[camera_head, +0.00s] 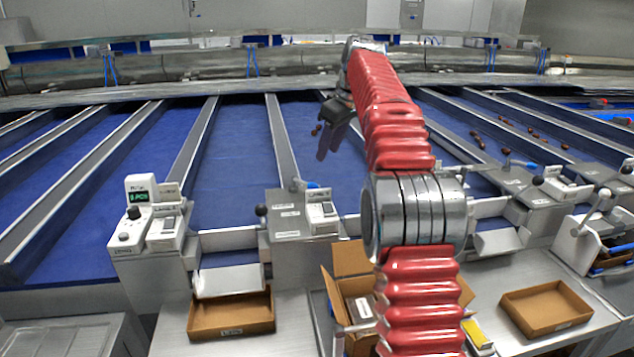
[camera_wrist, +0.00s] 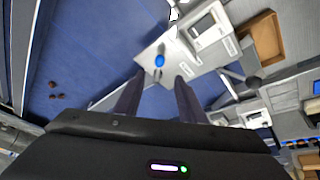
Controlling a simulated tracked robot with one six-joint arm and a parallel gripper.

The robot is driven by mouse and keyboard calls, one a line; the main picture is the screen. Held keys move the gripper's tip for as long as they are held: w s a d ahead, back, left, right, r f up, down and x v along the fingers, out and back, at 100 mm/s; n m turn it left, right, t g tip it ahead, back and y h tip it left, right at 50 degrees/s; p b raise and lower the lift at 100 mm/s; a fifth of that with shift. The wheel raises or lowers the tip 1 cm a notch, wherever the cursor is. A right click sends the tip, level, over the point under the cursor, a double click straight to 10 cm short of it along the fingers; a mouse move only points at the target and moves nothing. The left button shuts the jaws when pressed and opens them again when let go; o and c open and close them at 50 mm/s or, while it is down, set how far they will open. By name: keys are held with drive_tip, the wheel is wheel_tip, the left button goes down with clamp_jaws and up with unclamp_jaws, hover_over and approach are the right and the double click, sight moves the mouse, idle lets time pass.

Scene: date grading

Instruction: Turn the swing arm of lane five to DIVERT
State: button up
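My gripper (camera_head: 335,125) hangs over the blue lanes at the upper middle of the head view. In the wrist view its two dark fingers (camera_wrist: 157,95) stand apart with nothing between them. Beyond the fingertips a blue round end (camera_wrist: 160,61) sits on a pale metal plate (camera_wrist: 148,58), apart from the fingers. In the head view a blue-ended lever (camera_head: 312,185) stands on the middle control station (camera_head: 290,222), and another blue-ended lever (camera_head: 523,164) is on a station to the right. The labels are too small to read, so I cannot tell which lever belongs to lane five.
Long grey dividers (camera_head: 283,145) separate the lanes. Dates (camera_head: 534,133) lie on the right lanes. A display box (camera_head: 140,195) stands left. An empty cardboard tray (camera_head: 232,314) and another tray (camera_head: 545,306) rest on the front benches. An open carton (camera_head: 345,262) is partly hidden behind my arm.

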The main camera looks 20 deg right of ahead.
sight(317, 185)
drive_tip(key=shift+f, duration=0.1)
drive_tip(key=x, duration=1.3)
drive_tip(key=shift+w+f, duration=0.1)
drive_tip(key=shift+f, duration=0.2)
drive_tip(key=shift+c, duration=0.5)
clamp_jaws()
